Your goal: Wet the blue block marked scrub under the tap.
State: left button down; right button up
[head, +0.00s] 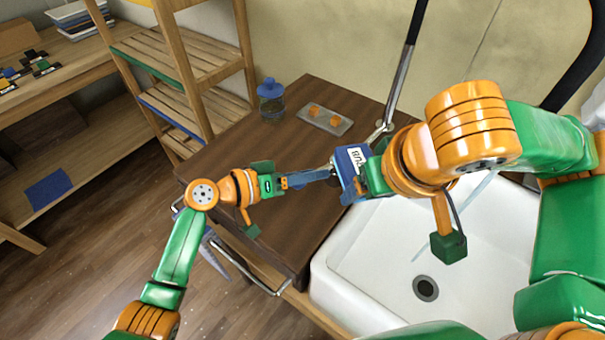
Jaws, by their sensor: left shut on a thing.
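The blue block (344,162) has a white label, of which "RUB" shows. It is above the counter's right edge, beside the sink. My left gripper (328,174) reaches it from the left and is shut on it. My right gripper (368,176) is close against the block's right side; its fingertips are hidden, so I cannot tell whether it grips. A pale streak (425,245) like running water falls into the white sink (360,265).
A dark wooden counter (285,225) lies left of the sink, mostly clear. At its back are a blue-lidded jar (270,100) and a tray (345,125) with orange pieces. A metal rail (245,270) runs along its front. Wooden shelves (185,55) stand at the left.

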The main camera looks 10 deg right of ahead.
pick_arm(q)
jog(key=c, duration=0.8)
grip_release()
jog(key=shift+c, duration=0.2)
jog(key=b+v, duration=0.1)
jog(key=v, duration=0.4)
jog(key=b+v, duration=0.1)
jog(key=v, duration=0.5)
jog(key=shift+f, duration=0.25)
jog(key=shift+s+a+r, duration=0.1)
jog(key=shift+a+r, duration=0.2)
jog(key=shift+a, duration=0.15)
